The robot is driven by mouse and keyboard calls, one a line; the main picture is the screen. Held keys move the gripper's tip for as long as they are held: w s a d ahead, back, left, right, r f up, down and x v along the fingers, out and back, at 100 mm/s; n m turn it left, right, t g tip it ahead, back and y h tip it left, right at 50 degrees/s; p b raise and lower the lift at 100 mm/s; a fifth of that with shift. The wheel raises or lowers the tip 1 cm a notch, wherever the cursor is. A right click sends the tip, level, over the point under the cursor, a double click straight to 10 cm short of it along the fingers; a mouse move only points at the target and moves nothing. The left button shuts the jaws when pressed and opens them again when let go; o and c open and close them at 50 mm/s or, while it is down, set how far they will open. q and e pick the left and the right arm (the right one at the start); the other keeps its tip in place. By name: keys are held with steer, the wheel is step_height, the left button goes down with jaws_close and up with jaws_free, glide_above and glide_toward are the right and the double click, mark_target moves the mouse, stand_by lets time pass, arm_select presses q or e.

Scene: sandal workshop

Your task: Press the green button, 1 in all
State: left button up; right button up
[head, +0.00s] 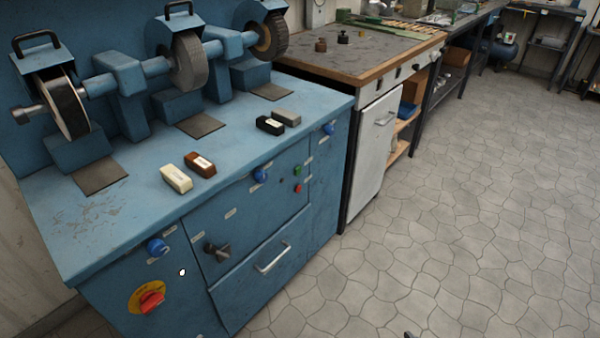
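The green button (297,171) is a small round knob on the front panel of the blue grinding machine (330,175), right of centre. It sits just above a red button (298,188). Nothing covers or touches the green button. Neither of my grippers can be made out in the head view. A small dark sliver shows at the bottom edge, right of centre; I cannot tell what it is.
Blue knobs (260,175), a black rotary handle (217,251), a red emergency switch (151,301) and a drawer handle (272,257) stick out from the front. Polishing bars (176,178) lie on top. A workbench (360,62) stands beyond. The tiled floor at right is clear.

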arm_select(q)
jaws_close()
steer(key=shift+w+r, duration=0.1)
steer(key=shift+w, duration=0.1)
stand_by(1.1)
